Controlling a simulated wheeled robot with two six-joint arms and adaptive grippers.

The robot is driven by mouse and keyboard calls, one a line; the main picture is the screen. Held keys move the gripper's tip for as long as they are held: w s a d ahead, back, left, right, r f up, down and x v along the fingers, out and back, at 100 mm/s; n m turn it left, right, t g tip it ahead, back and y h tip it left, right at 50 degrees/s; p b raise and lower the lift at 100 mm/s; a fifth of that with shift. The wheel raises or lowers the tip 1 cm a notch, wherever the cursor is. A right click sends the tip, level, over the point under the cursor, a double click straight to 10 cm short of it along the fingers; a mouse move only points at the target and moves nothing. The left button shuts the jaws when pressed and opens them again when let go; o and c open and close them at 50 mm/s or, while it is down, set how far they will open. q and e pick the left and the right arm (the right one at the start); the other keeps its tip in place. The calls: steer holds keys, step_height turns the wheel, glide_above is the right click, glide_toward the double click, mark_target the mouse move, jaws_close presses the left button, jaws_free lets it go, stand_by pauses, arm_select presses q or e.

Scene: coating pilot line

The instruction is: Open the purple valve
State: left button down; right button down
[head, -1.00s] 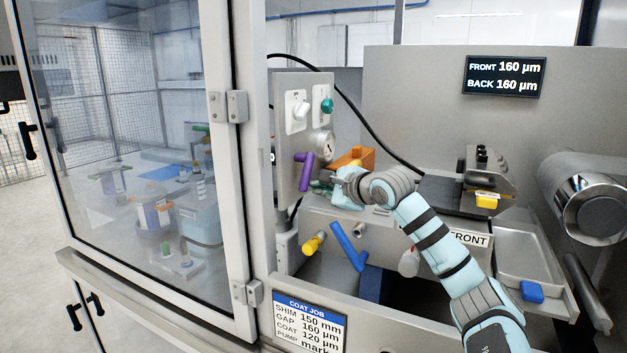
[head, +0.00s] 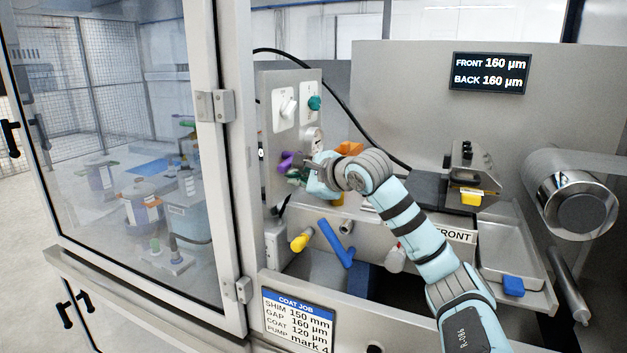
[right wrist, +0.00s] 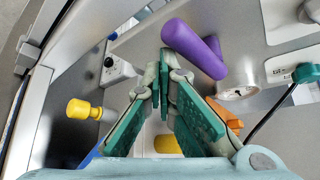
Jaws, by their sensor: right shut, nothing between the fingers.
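The purple valve handle (head: 285,161) is on the grey upright panel, below the gauge. My right gripper (head: 299,167) is in front of it and hides part of it in the head view. In the right wrist view the purple handle (right wrist: 197,50) is a thick slanted bar just right of the fingertips. My right gripper (right wrist: 164,68) shows there with its green-padded fingers meeting at the tips, with nothing between them. The tips are very close to the handle's near end; I cannot tell whether they touch. My left gripper is out of view.
The panel also carries a white knob (head: 289,107), a teal knob (head: 315,103) and a gauge (head: 312,138). Below are a yellow knob (head: 302,240) and a blue handle (head: 336,243). A framed glass door (head: 130,150) stands left.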

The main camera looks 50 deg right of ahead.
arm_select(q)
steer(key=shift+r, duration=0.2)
arm_select(e)
steer(key=shift+a+r, duration=0.1)
steer(key=shift+r, duration=0.45)
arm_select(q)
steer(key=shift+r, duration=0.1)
